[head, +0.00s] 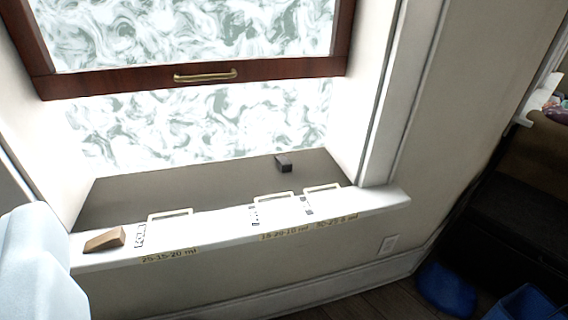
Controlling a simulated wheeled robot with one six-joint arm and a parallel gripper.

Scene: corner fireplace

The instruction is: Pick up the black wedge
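The black wedge (284,163) is a small dark block on the dark grey inner part of the window sill (215,190), right of the middle, near the window pane. It stands apart from other things. A brown wooden wedge (105,240) lies on the white front ledge at the left end. My gripper is not clearly in view; a pale rounded shape at the lower left edge cannot be made out for certain.
A raised wooden window sash (200,78) with a brass handle (205,75) hangs above the sill. A wall outlet (389,244) is below right. Blue objects (446,290) rest on the floor at lower right.

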